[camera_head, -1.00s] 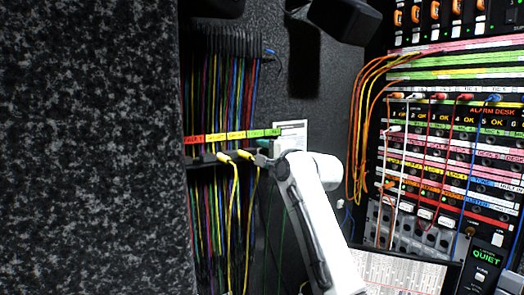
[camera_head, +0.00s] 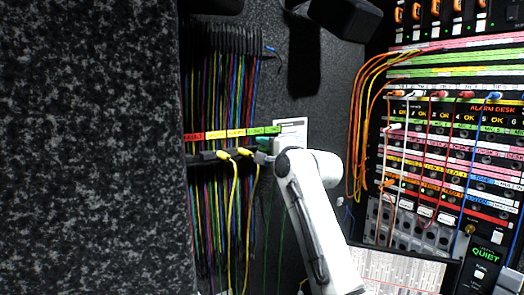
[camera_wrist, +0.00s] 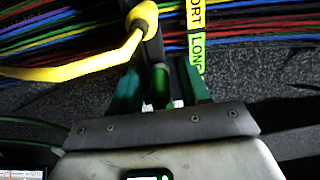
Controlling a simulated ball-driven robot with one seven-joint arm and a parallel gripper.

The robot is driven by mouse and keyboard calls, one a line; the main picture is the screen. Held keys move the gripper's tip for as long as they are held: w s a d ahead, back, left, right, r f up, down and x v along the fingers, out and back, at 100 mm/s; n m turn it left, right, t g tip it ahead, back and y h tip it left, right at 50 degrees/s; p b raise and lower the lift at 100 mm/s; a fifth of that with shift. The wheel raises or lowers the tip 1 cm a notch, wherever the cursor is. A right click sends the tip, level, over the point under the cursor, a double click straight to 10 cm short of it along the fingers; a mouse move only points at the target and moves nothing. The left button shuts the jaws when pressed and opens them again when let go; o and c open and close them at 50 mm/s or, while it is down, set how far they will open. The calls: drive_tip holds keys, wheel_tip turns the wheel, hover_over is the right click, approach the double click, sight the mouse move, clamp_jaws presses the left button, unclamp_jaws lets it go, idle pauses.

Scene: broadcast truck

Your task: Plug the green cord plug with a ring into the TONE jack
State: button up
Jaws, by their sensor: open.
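In the wrist view a green plug (camera_wrist: 160,88) stands between the two teal fingers of my gripper (camera_wrist: 158,78). The fingers are apart, one on each side of it, and I cannot tell whether either touches it. A ring on the plug cannot be made out. In the head view my gripper (camera_head: 265,150) is at the right end of the cord rack's ledge, and its wrist hides the plug. The jack panel (camera_head: 455,150) is on the right, well away from my gripper. I cannot read a TONE label for certain.
A yellow plug (camera_wrist: 142,17) with a yellow cord hangs close to my left finger in the wrist view. The cord rack (camera_head: 222,135) holds many coloured cords. Orange cords (camera_head: 360,120) loop at the panel's left side. A speckled wall (camera_head: 90,150) fills the left.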

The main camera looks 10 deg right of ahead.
drive_tip(key=shift+c, duration=0.3)
drive_tip(key=shift+r, duration=0.2)
drive_tip(key=c, duration=0.7)
drive_tip(key=shift+r, duration=0.1)
clamp_jaws()
drive_tip(key=o, duration=0.7)
unclamp_jaws()
drive_tip(key=o, duration=0.8)
drive_tip(key=shift+f, duration=0.25)
drive_tip(key=b+v, duration=0.3)
drive_tip(key=v, duration=0.7)
drive_tip(key=shift+s+d+b, duration=0.15)
drive_tip(key=shift+s+b, duration=0.2)
drive_tip(key=shift+b, duration=0.05)
